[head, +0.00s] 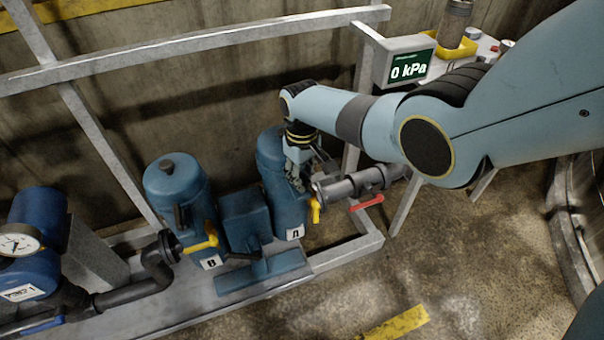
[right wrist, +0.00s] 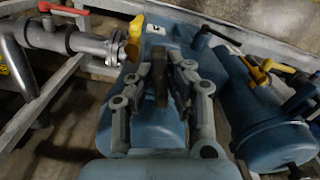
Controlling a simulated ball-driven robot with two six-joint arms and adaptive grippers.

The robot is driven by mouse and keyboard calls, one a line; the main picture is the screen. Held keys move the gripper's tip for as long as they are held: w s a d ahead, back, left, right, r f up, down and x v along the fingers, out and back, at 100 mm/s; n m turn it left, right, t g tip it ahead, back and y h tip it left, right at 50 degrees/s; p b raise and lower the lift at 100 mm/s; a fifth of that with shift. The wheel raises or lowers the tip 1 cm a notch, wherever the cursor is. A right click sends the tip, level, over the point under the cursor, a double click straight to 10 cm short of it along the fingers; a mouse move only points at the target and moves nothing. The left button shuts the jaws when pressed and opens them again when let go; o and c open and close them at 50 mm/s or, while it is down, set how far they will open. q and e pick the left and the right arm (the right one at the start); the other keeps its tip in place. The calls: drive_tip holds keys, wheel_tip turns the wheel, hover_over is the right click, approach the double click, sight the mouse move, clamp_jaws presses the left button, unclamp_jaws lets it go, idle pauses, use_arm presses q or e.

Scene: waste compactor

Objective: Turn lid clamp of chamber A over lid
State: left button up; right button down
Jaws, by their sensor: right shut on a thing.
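Chamber A (head: 271,154) is the blue upright cylinder on the right, with a white label (head: 295,232) low on its front. My right gripper (head: 298,178) is at its upper right side, coming down from above. In the right wrist view the gripper (right wrist: 168,72) is shut on a dark upright piece, which appears to be the lid clamp (right wrist: 160,85) of chamber A. The blue chamber body (right wrist: 112,110) lies below and around the fingers. In the head view the gripper hides the clamp. My left gripper is not in view.
Chamber B (head: 170,187) stands to the left, with a dark clamp (head: 180,217) and yellow valve handle (head: 203,244). A blue box (head: 245,218) sits between the chambers. Right of chamber A are a yellow handle (head: 315,209), grey pipe (head: 350,186) and red handle (head: 367,202). A display (head: 408,70) reads 0 kPa.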

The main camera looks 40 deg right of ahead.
drive_tip(key=shift+a+m, duration=0.1)
drive_tip(key=shift+m, duration=0.8)
drive_tip(key=c, duration=1.3)
unclamp_jaws()
drive_tip(key=shift+w+r, duration=0.1)
drive_tip(key=shift+r, duration=0.4)
wheel_tip(320, 180, up, 11)
